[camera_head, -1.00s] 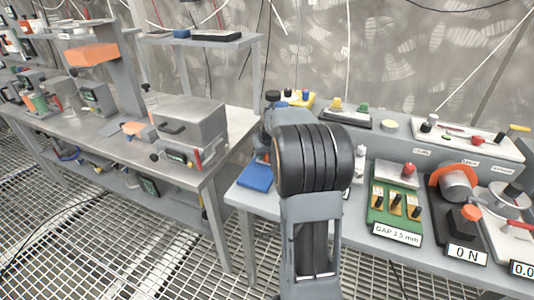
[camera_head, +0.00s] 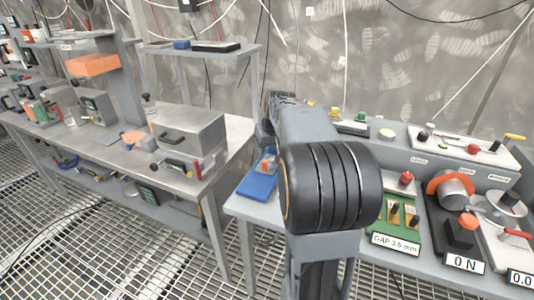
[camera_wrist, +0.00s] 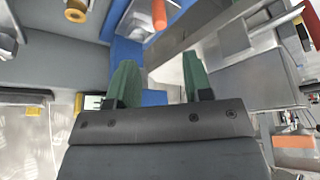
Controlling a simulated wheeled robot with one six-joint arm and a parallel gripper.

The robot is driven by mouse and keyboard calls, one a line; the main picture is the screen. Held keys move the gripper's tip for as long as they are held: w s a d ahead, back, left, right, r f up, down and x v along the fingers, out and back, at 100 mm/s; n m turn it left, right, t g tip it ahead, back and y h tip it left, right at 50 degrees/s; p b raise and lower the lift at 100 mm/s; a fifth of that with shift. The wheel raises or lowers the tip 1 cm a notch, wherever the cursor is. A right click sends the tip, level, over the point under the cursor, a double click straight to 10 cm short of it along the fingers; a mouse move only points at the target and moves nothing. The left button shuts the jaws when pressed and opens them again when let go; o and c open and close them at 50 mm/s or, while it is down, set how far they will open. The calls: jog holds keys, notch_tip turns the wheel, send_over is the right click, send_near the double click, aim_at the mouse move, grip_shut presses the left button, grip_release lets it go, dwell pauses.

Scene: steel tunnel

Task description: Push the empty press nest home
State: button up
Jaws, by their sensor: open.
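A blue base plate (camera_head: 258,187) lies at the left end of the right bench, with a small orange and pale part (camera_head: 267,165) on it, partly behind my arm. I cannot tell for sure which part is the press nest. In the wrist view, blue surfaces (camera_wrist: 126,50) and an orange cylinder (camera_wrist: 159,15) lie beyond my gripper (camera_wrist: 159,80). Its two green fingers are apart with nothing between them. In the head view my arm hides the gripper.
The left bench carries a grey metal box (camera_head: 192,135). A floor gap separates the benches.

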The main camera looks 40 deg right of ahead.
jog(key=shift+v, duration=1.75)
